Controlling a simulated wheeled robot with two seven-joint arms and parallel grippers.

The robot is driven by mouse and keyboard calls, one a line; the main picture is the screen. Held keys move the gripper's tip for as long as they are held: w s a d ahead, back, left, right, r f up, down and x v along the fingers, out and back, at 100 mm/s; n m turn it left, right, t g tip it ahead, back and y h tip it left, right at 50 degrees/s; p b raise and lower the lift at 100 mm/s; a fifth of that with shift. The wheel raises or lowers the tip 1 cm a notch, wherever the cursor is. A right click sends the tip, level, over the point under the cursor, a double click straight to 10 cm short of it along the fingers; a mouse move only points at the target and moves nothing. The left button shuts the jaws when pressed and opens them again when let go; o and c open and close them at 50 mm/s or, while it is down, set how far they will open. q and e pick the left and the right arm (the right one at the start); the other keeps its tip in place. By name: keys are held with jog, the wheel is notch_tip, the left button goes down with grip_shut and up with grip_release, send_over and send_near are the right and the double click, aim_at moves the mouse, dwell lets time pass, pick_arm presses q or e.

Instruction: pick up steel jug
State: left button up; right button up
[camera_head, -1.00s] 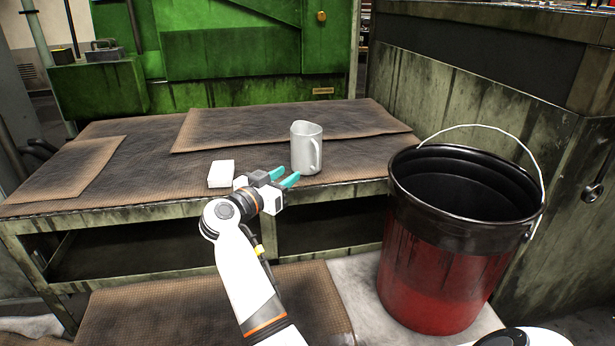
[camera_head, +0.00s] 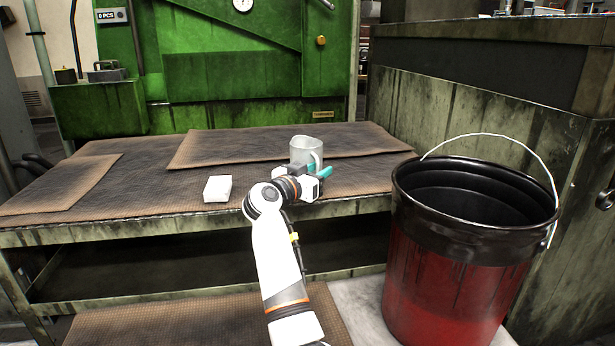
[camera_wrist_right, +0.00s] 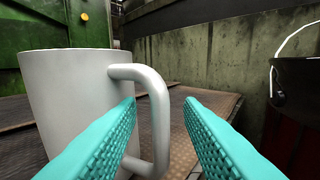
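The steel jug (camera_head: 302,152) is a light grey cylinder standing upright on the matted bench. Its lower part is hidden by my right gripper (camera_head: 321,171) in the head view. In the right wrist view the jug (camera_wrist_right: 70,95) fills the left side, with its handle (camera_wrist_right: 158,120) pointing right. My right gripper (camera_wrist_right: 161,104) is open, with its teal fingers apart. The handle's outer bar appears between the two fingertips, and the left finger overlaps the handle loop. I cannot tell whether a finger touches it. My left gripper is not in view.
A white block (camera_head: 217,188) lies on the bench (camera_head: 150,228) left of my right gripper. A red and black bucket (camera_head: 445,270) with a raised wire handle stands to the right. A green machine (camera_head: 240,60) is behind the bench, whose left part is mostly clear.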

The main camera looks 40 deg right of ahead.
jog(key=shift+d, duration=0.3)
grip_shut()
jog(key=shift+r, duration=0.15)
